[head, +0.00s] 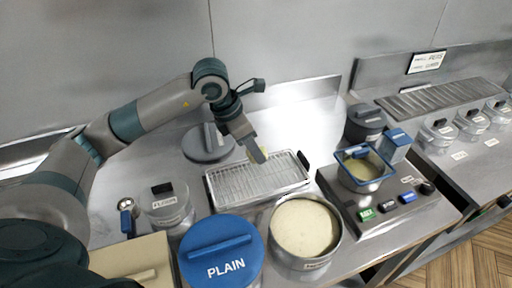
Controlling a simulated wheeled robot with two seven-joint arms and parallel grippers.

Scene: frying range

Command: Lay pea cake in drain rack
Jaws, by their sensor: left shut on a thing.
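My left gripper (258,156) reaches in from the left above the far side of the drain rack (232,199). It is shut on a small pale yellow piece, the pea cake (249,152), most of which the fingers hide. The drain rack is a shallow rectangular metal tray with a wire grid and dark end handles. I see nothing lying on its grid. I cannot tell whether the cake touches the grid. My right gripper is not in view.
A round pot of pale batter (305,226) and a blue PLAIN lid (221,250) stand in front of the rack. A fryer with a blue-rimmed pot (364,171) is at right. A grey-lidded container (207,145) stands behind left, a clear-sided jar (168,205) at left.

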